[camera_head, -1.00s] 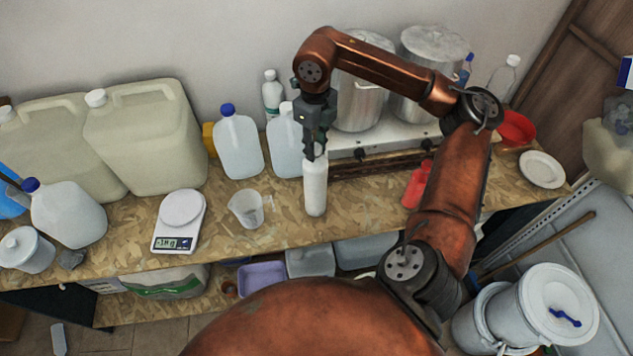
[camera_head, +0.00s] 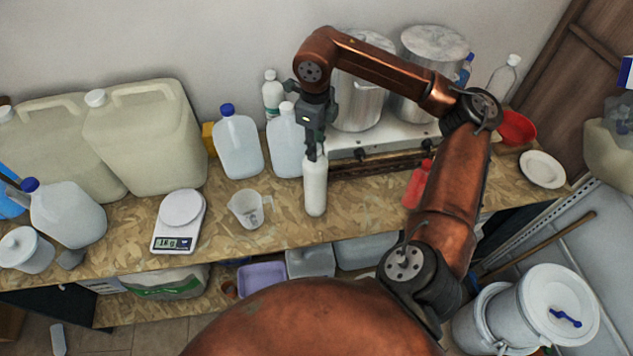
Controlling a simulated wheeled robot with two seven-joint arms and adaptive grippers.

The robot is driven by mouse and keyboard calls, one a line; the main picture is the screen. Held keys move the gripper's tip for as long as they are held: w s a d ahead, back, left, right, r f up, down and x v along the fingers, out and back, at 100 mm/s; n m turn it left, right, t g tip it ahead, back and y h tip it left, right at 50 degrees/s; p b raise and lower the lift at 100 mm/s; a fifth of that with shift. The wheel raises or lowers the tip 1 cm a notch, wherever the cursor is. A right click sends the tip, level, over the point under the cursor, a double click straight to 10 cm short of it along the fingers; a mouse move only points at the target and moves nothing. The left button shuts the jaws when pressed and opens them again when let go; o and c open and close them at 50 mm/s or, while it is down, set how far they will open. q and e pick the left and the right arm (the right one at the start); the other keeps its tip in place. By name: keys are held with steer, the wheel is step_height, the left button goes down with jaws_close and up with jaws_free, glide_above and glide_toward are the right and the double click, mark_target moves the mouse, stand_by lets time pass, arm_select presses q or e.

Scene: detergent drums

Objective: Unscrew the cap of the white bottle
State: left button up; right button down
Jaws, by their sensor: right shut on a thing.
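The white bottle (camera_head: 315,190) stands upright on the chipboard worktop (camera_head: 280,232), near its middle. My right gripper (camera_head: 314,150) points straight down over the bottle and is shut on the cap at its top. The fingers hide the cap and most of the bottle's neck. My left gripper is not in view.
A measuring cup (camera_head: 247,208) and a scale (camera_head: 179,222) stand to the left. Jugs (camera_head: 238,148) stand behind on the left, and steel pots (camera_head: 358,100) on a stove behind on the right. A red bottle (camera_head: 416,185) is at the right. The worktop's front strip is clear.

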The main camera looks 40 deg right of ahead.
steer(key=shift+r+p, duration=0.95)
steer(key=shift+r, duration=0.45)
steer(key=shift+r, duration=0.2)
steer(key=shift+r+p, duration=1.45)
steer(key=shift+r, duration=0.45)
steer(key=shift+r+p, duration=1.1)
steer(key=shift+r, duration=0.35)
steer(key=shift+r, duration=0.1)
step_height(320, 180, up, 4)
steer(key=p, duration=0.3)
steer(key=shift+f, duration=0.2)
